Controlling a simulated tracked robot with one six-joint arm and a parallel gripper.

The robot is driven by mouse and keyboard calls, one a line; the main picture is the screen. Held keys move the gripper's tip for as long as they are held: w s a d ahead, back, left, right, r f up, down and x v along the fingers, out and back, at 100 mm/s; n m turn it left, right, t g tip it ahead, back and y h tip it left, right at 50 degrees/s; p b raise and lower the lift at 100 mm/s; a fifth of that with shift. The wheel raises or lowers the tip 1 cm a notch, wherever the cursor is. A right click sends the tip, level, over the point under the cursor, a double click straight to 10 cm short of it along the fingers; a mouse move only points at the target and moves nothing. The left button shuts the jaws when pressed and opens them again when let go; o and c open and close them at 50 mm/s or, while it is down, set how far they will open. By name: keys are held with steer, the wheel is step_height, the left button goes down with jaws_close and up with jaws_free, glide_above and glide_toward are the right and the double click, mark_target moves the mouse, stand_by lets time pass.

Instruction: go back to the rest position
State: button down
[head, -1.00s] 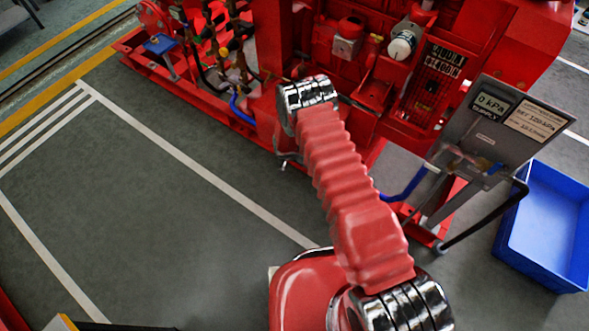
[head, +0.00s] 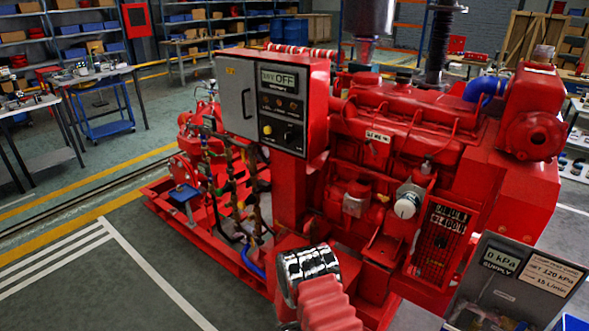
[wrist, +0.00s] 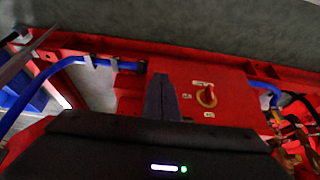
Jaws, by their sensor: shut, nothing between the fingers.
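My gripper (wrist: 161,97) shows in the wrist view as dark fingers closed together, with nothing between them. Whether the fingers touch the panel cannot be told. In the head view my arm's red sleeve and chrome joint show at the bottom middle, in front of the red diesel pumpset (head: 420,140). The gripper itself is hidden there. The control box (head: 270,103) on the pumpset has a display reading OFF.
A grey gauge plate (head: 515,283) reading 0 kPa stands at the lower right. Blue hose (wrist: 40,80) runs along the left in the wrist view, near a blue bin (wrist: 38,101). Open floor (head: 110,270) lies left of the pumpset; workbenches and shelves stand behind.

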steer(key=s+d+n+g+h, duration=0.1)
steer(key=s+d+n+h, duration=0.1)
steer(key=s+d+n, duration=0.3)
steer(key=s+d+r+n+t+y, duration=0.1)
steer(key=s+r, duration=0.8)
steer(key=r, duration=1.1)
steer(key=s+d+r+n+y, duration=0.1)
steer(key=s+r, duration=0.8)
steer(key=r, duration=1.1)
steer(key=s+d+r+t+y, duration=0.1)
steer(key=s+d+r+y, duration=0.2)
steer(key=s+r, duration=0.7)
steer(key=shift+d+r+n+t, duration=0.3)
steer(key=shift+r+n, duration=0.1)
steer(key=shift+r, duration=4.85)
